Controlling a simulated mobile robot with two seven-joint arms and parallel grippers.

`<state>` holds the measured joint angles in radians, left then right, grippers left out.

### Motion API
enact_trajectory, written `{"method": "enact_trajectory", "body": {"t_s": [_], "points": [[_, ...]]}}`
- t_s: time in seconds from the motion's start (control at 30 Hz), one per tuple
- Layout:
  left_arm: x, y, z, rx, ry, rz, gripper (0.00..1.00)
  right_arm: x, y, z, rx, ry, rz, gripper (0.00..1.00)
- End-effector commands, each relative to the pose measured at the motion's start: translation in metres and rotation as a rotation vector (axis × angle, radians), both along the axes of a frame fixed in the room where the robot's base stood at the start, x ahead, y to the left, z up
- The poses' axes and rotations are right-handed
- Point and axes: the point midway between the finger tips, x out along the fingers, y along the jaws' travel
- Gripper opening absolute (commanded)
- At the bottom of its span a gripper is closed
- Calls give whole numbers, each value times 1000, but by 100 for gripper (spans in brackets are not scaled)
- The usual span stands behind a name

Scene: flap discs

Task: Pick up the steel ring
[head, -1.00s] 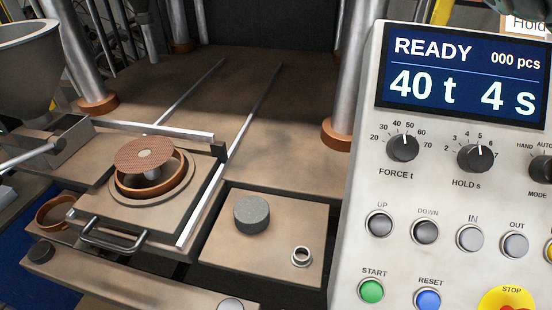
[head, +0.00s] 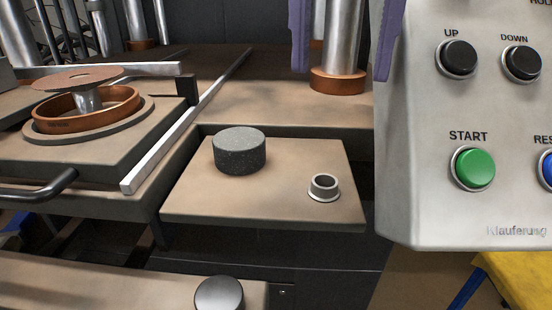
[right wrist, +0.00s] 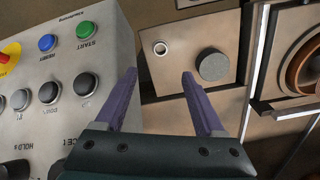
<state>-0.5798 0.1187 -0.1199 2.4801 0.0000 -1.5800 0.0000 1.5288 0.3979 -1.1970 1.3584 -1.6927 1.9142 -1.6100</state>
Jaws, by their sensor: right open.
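The steel ring (head: 324,194) is a small shiny ring with a wider foot. It sits upright on the right part of a tan side plate (head: 265,212). It also shows in the right wrist view (right wrist: 160,48), beyond the fingertips. My right gripper (head: 342,74) has purple fingers, spread open and empty. In the head view they hang from the top edge, above and behind the ring in the picture, touching nothing. The open fingers also show in the right wrist view (right wrist: 159,74). My left gripper is not in view.
A dark grey cylinder (head: 239,153) stands left of the ring on the same plate. The control panel (head: 420,200) rises close on the right. A press column (head: 338,45) stands behind. At left are a brown mould ring (head: 90,122) and a metal rail (head: 165,150).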

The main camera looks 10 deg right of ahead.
Motion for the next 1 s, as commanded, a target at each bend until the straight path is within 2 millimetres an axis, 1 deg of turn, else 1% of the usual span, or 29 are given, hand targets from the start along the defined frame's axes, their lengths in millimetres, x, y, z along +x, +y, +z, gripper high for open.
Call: {"method": "enact_trajectory", "body": {"t_s": [0.03, 0.1, 0.2, 0.3, 0.47, 0.57, 0.7, 0.8, 1.0], "points": [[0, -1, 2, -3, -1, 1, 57, -1, -1, -13, 0, 6, -1, 71], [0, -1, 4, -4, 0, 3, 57, -1, 0, -30, 0, 6, -1, 71], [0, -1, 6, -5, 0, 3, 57, -1, 0, -50, 3, 6, 0, 71], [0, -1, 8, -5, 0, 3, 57, -1, 1, -64, 4, 4, -1, 71], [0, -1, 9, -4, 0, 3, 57, -1, 1, -76, 3, 1, -1, 71], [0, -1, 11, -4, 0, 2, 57, -1, 1, -88, 3, 5, -2, 71], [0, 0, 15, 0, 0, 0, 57, -1, 1, -110, 3, 5, -2, 71], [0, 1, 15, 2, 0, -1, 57, -1, 1, -121, 3, 3, -1, 71], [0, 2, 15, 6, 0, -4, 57, 0, 1, -124, 4, 1, -1, 71]]}}
